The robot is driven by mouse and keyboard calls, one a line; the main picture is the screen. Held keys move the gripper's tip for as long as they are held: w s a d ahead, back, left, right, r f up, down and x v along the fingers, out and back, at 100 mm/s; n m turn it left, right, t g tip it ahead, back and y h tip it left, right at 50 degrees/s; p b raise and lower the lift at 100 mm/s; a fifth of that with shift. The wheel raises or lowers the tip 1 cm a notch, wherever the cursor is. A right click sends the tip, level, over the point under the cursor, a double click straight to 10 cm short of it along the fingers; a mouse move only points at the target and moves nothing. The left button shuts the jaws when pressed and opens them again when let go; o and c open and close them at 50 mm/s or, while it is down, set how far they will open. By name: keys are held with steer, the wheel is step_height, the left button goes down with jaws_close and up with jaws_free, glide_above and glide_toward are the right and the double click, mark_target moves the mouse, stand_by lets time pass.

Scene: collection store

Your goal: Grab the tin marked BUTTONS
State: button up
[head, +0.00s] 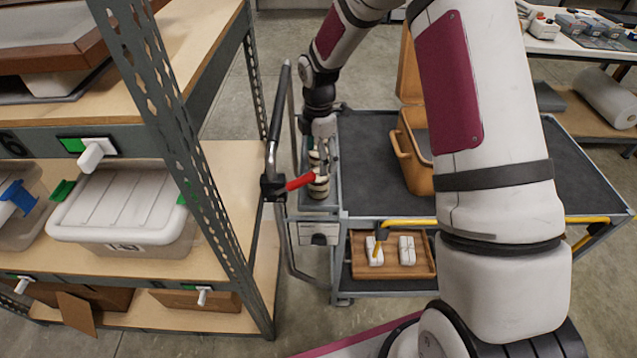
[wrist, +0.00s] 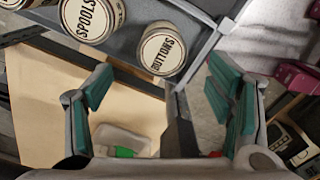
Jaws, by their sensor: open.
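The tin marked BUTTONS (wrist: 162,54) has a round cream lid with dark lettering and shows at the top middle of the wrist view. It lies just beyond my open gripper (wrist: 162,72), whose green-padded fingers stand apart on either side, with nothing between them. The tin marked SPOOLS (wrist: 88,19) is to its left, and a third, partly cut-off tin sits behind. In the head view, my gripper (head: 320,155) is over the cart's left end, just above a group of tins (head: 319,188). Their labels cannot be read there, and the gripper partly hides them.
The cart (head: 370,145) has a dark top and a raised handle (head: 272,150) at its left. An orange-brown box (head: 408,160) stands mid-top; a wooden tray (head: 418,268) is below. Shelving with a white-lidded bin (head: 125,205) is close on the left. A red object (head: 300,181) is beside the tins.

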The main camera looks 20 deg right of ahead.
mark_target(319, 185)
step_height(319, 185, down, 6)
steer(key=shift+f+p, duration=0.15)
steer(key=shift+p, duration=0.25)
steer(key=f, duration=0.1)
steer(key=f+p, duration=0.1)
steer(key=f, duration=0.2)
steer(key=shift+s, duration=0.25)
steer(key=shift+w+f, duration=0.1)
steer(key=shift+f, duration=0.6)
steer(key=shift+c, duration=0.3)
steer(key=c, duration=1.5)
steer(key=shift+r, duration=0.1)
